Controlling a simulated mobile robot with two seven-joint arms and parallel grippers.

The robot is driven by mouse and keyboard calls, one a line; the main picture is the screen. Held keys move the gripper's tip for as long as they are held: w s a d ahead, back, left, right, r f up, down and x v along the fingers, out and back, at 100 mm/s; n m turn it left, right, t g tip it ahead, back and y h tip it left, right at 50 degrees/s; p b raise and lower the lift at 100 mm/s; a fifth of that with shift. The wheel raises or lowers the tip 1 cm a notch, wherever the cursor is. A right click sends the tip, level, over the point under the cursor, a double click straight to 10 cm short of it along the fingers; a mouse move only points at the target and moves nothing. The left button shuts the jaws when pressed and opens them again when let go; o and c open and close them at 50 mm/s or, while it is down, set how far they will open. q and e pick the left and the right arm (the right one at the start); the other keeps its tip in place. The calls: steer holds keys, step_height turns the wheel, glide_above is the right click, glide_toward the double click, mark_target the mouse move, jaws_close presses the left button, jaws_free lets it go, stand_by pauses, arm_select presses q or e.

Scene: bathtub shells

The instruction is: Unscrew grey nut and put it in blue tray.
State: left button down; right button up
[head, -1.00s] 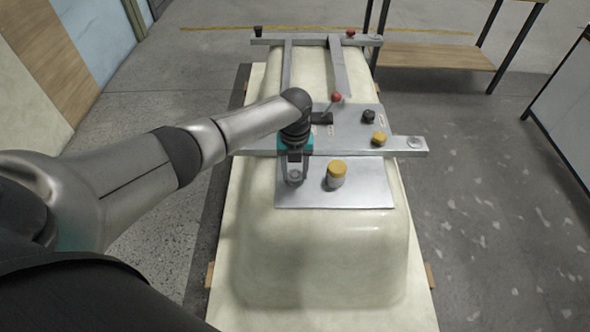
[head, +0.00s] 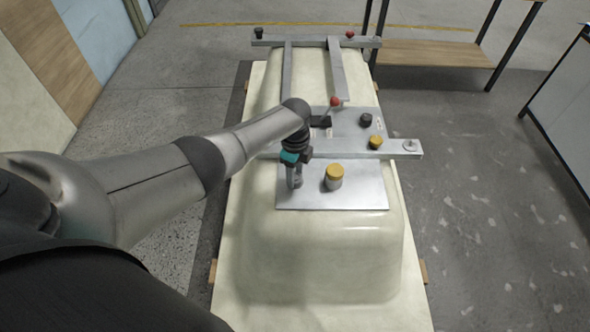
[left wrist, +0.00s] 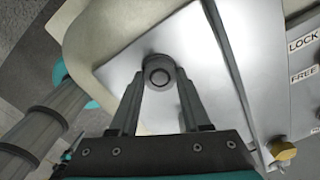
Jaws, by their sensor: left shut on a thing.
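The grey nut (left wrist: 158,73) is a round grey piece with a dark ring in its middle. It stands at the left part of the silver metal plate (head: 360,198) on top of the cream tub shell (head: 325,255). My left gripper (head: 295,182) points down over this plate. In the left wrist view its two fingers (left wrist: 158,80) are closed on the sides of the nut. In the head view the nut is mostly hidden by the fingers. I cannot tell how far up its thread the nut sits. No blue tray shows in either view. My right gripper is not in view.
A yellow-capped post (head: 334,177) stands close to the right of my left gripper. Behind are a metal crossbar (head: 405,148), a yellow knob (head: 376,142), a black knob (head: 366,120) and a red-tipped lever (head: 335,102). A wooden bench (head: 425,55) stands at the back right.

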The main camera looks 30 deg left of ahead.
arm_select(q)
steer(key=shift+n, duration=0.4)
steer(key=shift+c, duration=1.4)
jaws_free()
steer(key=shift+c, duration=0.8)
